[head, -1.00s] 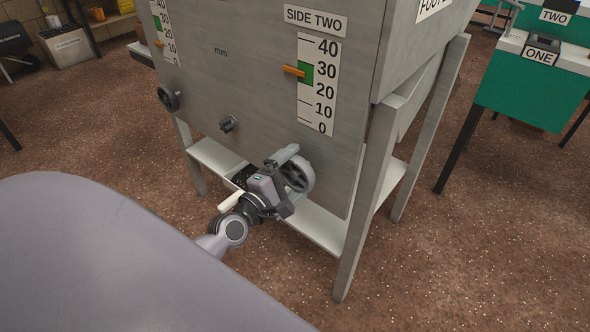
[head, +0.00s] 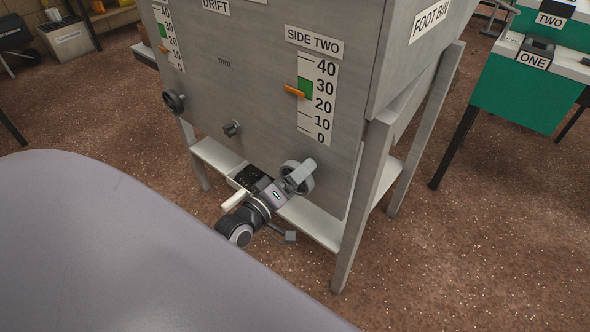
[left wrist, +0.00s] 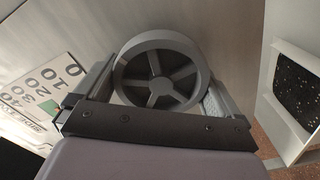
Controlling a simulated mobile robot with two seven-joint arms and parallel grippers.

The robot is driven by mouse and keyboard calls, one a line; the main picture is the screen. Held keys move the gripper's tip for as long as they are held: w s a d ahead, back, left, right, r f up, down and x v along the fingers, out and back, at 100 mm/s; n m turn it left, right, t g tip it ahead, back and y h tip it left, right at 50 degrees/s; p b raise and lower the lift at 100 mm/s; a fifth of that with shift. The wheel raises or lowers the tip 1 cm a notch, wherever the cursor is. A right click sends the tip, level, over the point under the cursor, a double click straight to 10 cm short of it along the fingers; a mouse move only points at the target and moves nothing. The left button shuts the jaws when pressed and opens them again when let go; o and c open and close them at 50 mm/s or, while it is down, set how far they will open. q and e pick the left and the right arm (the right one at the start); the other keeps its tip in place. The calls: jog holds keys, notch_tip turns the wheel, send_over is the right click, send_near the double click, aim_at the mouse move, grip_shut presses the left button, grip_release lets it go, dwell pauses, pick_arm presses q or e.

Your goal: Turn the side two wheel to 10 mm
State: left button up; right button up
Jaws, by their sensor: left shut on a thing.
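The grey spoked side two wheel (head: 307,184) sits low on the front of the grey machine, below the SIDE TWO label (head: 313,42). My left gripper (head: 296,179) is shut on it. In the left wrist view the wheel (left wrist: 157,75) lies between the two fingers of the gripper (left wrist: 150,95). The side two scale (head: 319,104) runs from 0 to 40, with a green band. Its orange pointer (head: 293,91) stands in the lower part of that band, between 20 and 30 and nearer 20. Part of the wheel is hidden by the gripper. My right gripper is not in view.
Another dark wheel (head: 174,102) and a small knob (head: 232,129) are on the same panel to the left. A machine leg (head: 364,195) stands right of the wheel. Green benches (head: 520,98) are at the right. Brown floor on the right is clear.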

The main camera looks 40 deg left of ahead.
pick_arm(q)
jog(key=m+p, duration=0.1)
jog(key=m, duration=0.1)
jog(key=m+p, duration=0.1)
jog(key=shift+d+r+m, duration=0.1)
jog(key=shift+r+m, duration=0.1)
jog(key=shift+m, duration=0.2)
jog(key=shift+m+p, duration=0.6)
jog(key=shift+m, duration=0.3)
jog(key=shift+m+p, duration=0.3)
jog(key=shift+m, duration=0.4)
jog(key=shift+m+p, duration=0.4)
jog(key=shift+m, duration=0.6)
jog(key=shift+d+f, duration=0.1)
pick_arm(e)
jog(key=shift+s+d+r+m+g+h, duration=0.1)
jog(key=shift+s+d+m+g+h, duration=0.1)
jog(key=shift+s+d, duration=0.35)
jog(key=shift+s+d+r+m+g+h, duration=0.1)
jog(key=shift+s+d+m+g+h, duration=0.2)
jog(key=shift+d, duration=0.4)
pick_arm(q)
jog(key=shift+m, duration=0.3)
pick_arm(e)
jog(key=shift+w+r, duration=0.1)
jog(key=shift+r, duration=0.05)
pick_arm(q)
jog(key=o, duration=0.6)
